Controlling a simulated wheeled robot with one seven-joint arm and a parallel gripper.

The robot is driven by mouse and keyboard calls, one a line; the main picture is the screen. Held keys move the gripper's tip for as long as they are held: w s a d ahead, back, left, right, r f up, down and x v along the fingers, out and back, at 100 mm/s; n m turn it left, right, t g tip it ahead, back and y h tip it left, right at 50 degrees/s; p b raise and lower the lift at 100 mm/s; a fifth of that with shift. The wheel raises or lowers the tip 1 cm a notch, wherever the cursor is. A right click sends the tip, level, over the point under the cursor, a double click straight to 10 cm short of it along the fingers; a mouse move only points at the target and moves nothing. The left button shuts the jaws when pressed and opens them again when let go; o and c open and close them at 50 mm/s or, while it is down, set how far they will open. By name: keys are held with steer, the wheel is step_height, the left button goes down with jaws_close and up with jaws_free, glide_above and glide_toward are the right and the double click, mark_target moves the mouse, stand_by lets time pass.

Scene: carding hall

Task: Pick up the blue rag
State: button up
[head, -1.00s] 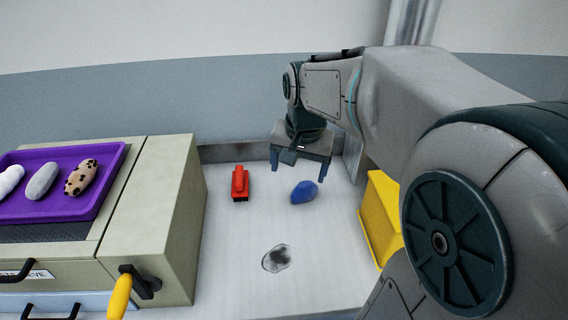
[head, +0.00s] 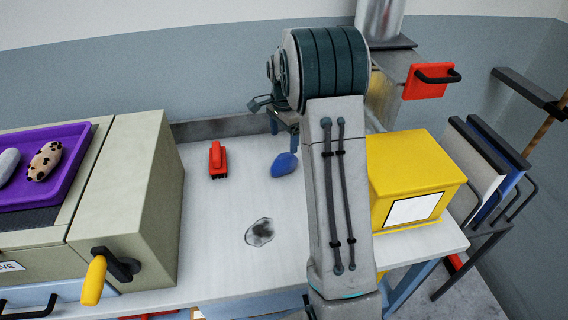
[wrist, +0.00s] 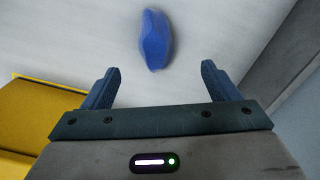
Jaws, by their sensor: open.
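The blue rag (head: 285,165) lies bunched up on the white worktop in the head view. It also shows in the wrist view (wrist: 154,40), ahead of the fingertips and roughly between their lines. My gripper (wrist: 158,80) is open and empty, its two blue fingers apart and not touching the rag. In the head view my arm hides most of the gripper; a blue finger (head: 273,121) shows just behind the rag.
A yellow box (head: 412,165) stands right of my arm. A beige machine (head: 140,190) with a purple tray (head: 72,150) stands left.

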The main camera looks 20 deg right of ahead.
mark_target(284, 155)
step_height(284, 155, down, 4)
steer(key=shift+f, duration=0.15)
steer(key=f, duration=0.1)
steer(key=f+p, duration=0.1)
steer(key=f, duration=0.2)
steer(key=shift+s+f+p, duration=0.1)
steer(key=shift+s+p, duration=0.25)
steer(key=shift+f, duration=0.5)
steer(key=c, duration=1.1)
